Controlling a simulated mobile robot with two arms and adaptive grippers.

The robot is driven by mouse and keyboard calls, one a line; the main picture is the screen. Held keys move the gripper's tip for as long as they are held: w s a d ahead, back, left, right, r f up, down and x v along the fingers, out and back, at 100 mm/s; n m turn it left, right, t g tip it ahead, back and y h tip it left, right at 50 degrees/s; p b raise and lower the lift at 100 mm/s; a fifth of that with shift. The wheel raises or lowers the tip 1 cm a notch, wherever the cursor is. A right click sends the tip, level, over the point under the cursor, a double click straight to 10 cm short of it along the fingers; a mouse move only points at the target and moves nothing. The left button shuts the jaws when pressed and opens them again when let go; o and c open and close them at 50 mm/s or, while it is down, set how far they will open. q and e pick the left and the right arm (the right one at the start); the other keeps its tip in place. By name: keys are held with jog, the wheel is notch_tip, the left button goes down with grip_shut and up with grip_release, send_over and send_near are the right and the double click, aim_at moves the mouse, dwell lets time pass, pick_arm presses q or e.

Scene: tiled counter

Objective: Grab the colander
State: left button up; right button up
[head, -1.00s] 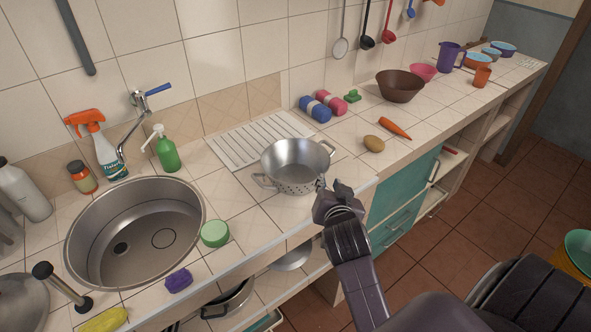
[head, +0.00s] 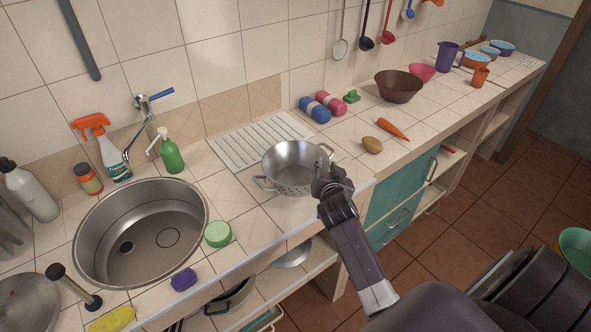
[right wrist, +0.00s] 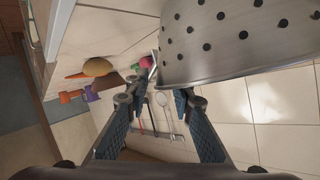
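The colander (head: 292,163) is a metal bowl with holes and two side handles. It stands upright on the tiled counter, partly over the ribbed drainboard. My right gripper (head: 328,172) is at its right front side, overlapping its rim in the head view. In the right wrist view the colander's perforated wall (right wrist: 235,38) fills the upper right. The two fingers of the right gripper (right wrist: 158,100) are spread apart there, with the colander wall just beyond the right finger. I cannot tell whether they touch it. My left gripper is not in view.
A potato (head: 372,145), a carrot (head: 393,130) and a brown bowl (head: 398,87) lie right. The counter's front edge runs below the colander.

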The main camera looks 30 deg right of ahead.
jog(key=shift+w+d+f, duration=0.3)
jog(key=shift+w+d, duration=0.05)
jog(key=shift+w, duration=0.2)
grip_shut()
jog(key=shift+r, duration=0.1)
